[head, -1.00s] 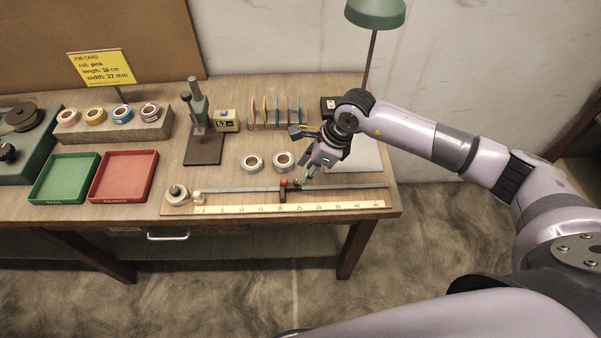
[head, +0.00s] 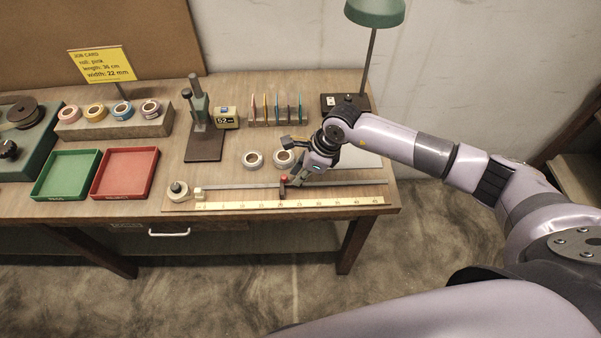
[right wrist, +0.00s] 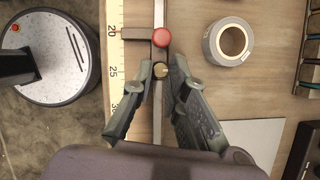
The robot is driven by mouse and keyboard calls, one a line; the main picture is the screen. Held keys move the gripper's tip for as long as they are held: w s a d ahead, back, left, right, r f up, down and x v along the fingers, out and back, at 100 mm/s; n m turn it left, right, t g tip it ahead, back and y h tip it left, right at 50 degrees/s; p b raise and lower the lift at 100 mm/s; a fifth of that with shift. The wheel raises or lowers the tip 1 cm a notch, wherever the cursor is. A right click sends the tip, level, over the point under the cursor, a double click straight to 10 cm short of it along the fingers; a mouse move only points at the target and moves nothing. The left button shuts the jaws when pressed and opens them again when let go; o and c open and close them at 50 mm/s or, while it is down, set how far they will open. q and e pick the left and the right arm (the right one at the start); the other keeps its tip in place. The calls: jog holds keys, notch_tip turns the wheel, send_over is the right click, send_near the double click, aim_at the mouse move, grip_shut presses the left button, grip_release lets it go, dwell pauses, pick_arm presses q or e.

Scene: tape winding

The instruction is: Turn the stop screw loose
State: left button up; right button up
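The stop (head: 283,189) is a dark block on the metal rail of the measuring board, near the 20 mark. A narrow gap seems to show between fingers and head; contact is not clear. In the head view the right gripper (head: 291,182) partly covers the stop. My left gripper is not in view.
Grey tape rolls (head: 253,160) lie behind the rail. The scale strip (head: 240,205) runs in front of it. A green tray (head: 64,176) and a red tray (head: 124,175) stand at left. A lamp (head: 375,12) rises at the back right.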

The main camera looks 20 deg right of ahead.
grip_shut()
jog(key=m, duration=0.2)
jog(key=m+t, duration=0.1)
jog(key=shift+s+a+m+h+b, duration=0.15)
jog(key=shift+m+h+b, duration=0.2)
jog(key=shift+m+h, duration=0.05)
jog(key=m+h+b, duration=0.1)
jog(key=m, duration=0.1)
jog(key=m+t+b, duration=0.1)
jog(key=m, duration=0.2)
jog(key=shift+a+h, duration=0.15)
jog(key=shift+h, duration=0.25)
jog(key=shift+s+m, duration=0.1)
jog(key=shift+m, duration=0.2)
jog(key=o, duration=0.6)
grip_release()
